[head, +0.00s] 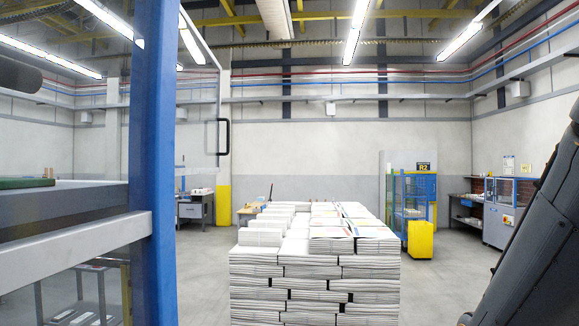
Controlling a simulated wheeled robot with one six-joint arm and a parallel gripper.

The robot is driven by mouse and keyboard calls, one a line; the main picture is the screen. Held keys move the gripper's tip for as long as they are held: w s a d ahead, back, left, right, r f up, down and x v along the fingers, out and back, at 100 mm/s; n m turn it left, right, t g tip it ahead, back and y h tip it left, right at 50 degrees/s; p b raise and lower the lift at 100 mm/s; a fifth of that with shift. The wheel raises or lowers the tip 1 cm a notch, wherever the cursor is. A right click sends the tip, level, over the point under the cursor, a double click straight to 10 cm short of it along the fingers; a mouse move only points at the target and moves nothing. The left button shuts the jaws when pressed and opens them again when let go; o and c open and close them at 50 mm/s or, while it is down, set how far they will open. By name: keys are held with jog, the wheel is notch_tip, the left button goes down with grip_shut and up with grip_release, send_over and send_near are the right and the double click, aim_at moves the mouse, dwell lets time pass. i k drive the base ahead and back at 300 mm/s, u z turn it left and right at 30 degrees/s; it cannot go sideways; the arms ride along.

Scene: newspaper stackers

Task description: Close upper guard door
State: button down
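The upper guard door (198,118) is a clear panel with a thin pale frame, seen at a slant just right of the blue post (152,150). It appears to stand open, swung out from the post. Its black handle (224,137) is on its far right edge. The door's hinge side is hidden behind the post. My gripper is out of view; only a dark part of my arm shows at the right edge. Nothing is seen touching the door.
A pale rail (75,250) and a green-topped part (28,183) of the machine are at the left. A large stack of newspapers (315,270) stands front centre. A yellow box (420,240) and blue-framed cage (412,195) are behind it. Floor between post and stack is clear.

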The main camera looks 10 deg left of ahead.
aim_at(186, 19)
jog(key=u, duration=0.05)
jog(key=i, duration=1.7)
jog(key=u, duration=0.6)
